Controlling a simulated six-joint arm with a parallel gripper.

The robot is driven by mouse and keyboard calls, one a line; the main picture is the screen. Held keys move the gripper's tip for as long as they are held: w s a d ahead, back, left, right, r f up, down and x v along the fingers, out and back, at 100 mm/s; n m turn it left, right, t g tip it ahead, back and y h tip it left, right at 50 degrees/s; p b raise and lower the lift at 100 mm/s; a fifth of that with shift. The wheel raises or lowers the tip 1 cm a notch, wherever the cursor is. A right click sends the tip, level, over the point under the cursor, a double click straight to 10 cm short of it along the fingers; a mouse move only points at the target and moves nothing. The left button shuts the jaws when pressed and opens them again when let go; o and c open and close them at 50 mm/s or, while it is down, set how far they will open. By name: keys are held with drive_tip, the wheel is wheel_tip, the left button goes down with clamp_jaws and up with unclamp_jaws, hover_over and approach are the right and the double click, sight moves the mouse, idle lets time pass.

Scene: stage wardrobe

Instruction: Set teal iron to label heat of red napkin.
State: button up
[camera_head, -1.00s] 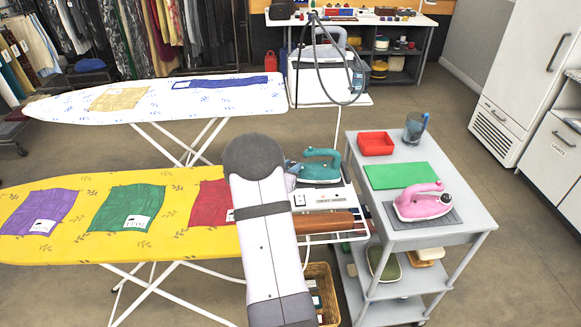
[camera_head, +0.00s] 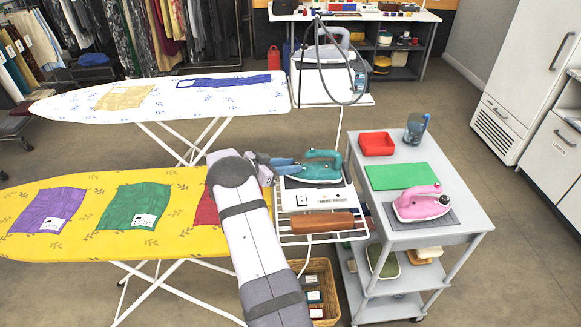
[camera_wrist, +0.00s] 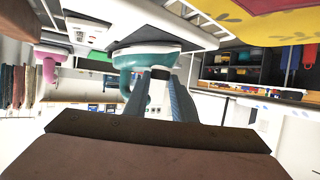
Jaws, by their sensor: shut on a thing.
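The teal iron (camera_head: 318,172) rests on the white stand at the right end of the yellow ironing board. Its handle also shows upside down in the wrist view (camera_wrist: 140,62). My gripper (camera_head: 280,167) is at the iron's left end, its blue fingers shut on a small part there. The wrist view shows the fingertips (camera_wrist: 160,74) against the iron's body. The gripped part and any heat marks are hidden or too small to read. The red napkin (camera_head: 206,210) lies on the yellow board, mostly behind my arm; its label is hidden.
Purple (camera_head: 52,210) and green (camera_head: 136,207) napkins lie on the yellow board (camera_head: 90,183). A brown roll (camera_head: 322,223) lies on the stand's front. A grey cart (camera_head: 425,232) to the right holds a pink iron (camera_head: 422,203). A white board (camera_head: 220,100) stands behind.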

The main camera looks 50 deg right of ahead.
drive_tip(key=shift+w+d+f+m+g+y+b, duration=0.2)
drive_tip(key=shift+m+g+b, duration=0.5)
drive_tip(key=shift+b, duration=0.6)
drive_tip(key=shift+w+a+r+m+g+y+b, duration=0.1)
drive_tip(key=shift+m+g+y+b, duration=0.2)
drive_tip(key=shift+m+g+b, duration=0.7)
drive_tip(key=shift+d+b, duration=0.1)
drive_tip(key=shift+b, duration=1)
drive_tip(key=o, duration=1.1)
drive_tip(key=shift+r, duration=0.2)
wheel_tip(320, 180, up, 10)
drive_tip(key=shift+f+p, duration=0.1)
drive_tip(key=shift+p, duration=0.45)
drive_tip(key=shift+w, duration=0.15)
